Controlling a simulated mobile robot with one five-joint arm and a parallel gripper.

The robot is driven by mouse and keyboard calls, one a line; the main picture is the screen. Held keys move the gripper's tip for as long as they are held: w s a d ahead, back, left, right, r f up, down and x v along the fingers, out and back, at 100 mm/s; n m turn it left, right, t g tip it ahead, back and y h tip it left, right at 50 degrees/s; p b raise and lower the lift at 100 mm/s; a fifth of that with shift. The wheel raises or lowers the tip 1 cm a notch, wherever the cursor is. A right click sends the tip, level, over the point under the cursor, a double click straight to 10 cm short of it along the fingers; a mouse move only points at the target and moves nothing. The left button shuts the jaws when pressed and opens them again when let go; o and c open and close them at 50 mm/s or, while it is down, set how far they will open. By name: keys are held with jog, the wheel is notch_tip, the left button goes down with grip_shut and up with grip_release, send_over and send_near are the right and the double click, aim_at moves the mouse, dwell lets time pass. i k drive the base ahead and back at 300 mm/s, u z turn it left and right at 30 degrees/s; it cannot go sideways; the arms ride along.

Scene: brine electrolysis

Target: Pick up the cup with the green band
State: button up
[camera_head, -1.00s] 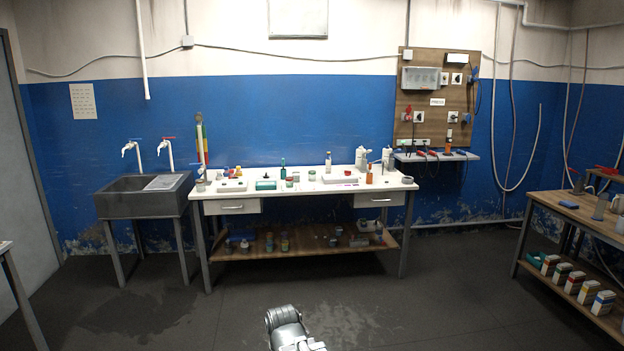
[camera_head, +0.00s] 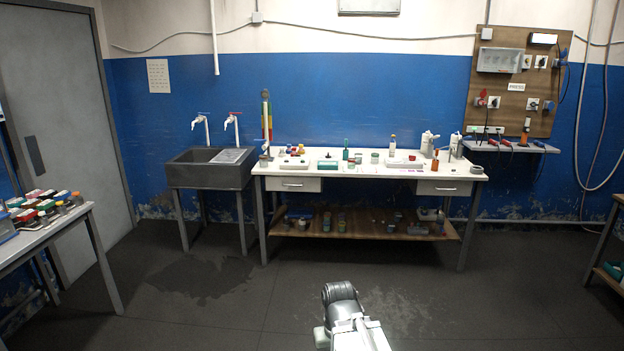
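Several small cups and bottles stand on the white-topped bench (camera_head: 330,173) against the blue wall. One small cup (camera_head: 375,158) near the bench's middle seems to have a greenish band, but it is too small for me to be sure. Part of my own arm shows at the bottom centre, well short of the bench. No gripper fingers can be made out there. Nothing is seen held.
A dark sink (camera_head: 208,170) stands left of the bench. A table (camera_head: 62,228) with several coloured boxes is at the left edge. The bench's lower wooden shelf (camera_head: 345,229) holds more small containers. The floor (camera_head: 240,310) before the bench is open.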

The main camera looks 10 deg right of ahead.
aim_at(376, 157)
jog(key=z, duration=0.2)
jog(key=i, duration=3.95)
jog(key=u, duration=0.35)
